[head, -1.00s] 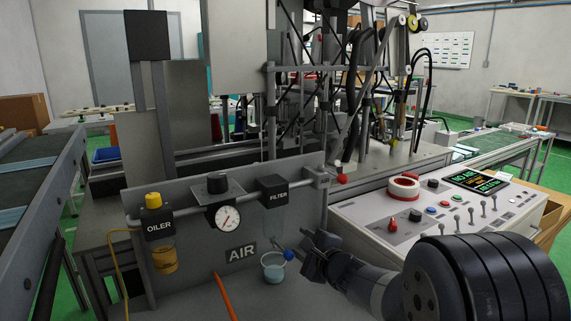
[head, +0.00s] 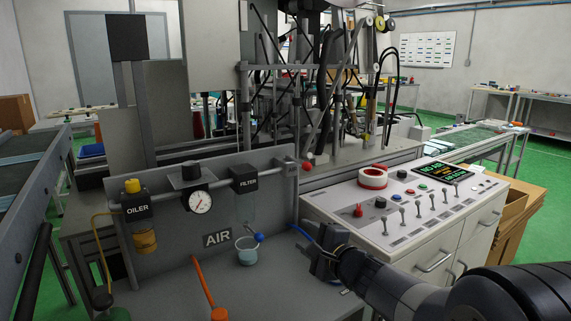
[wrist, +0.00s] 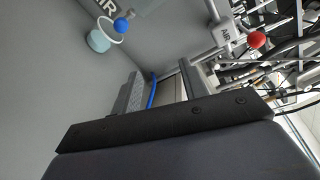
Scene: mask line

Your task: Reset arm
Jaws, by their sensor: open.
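My gripper (head: 318,250) is in front of the air panel, to the right of the filter bowl and left of the control console. Its two dark fingers are apart, with nothing held between them. In the wrist view my gripper (wrist: 152,95) also shows open, with a blue hose (wrist: 152,92) visible beyond the gap between the fingers. The arm reaches in from the lower right of the head view.
The air panel (head: 150,255) carries an oiler, a gauge (head: 200,201) and a filter. A cup with a blue knob (head: 247,251) hangs below it. The control console (head: 340,212) with levers stands right.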

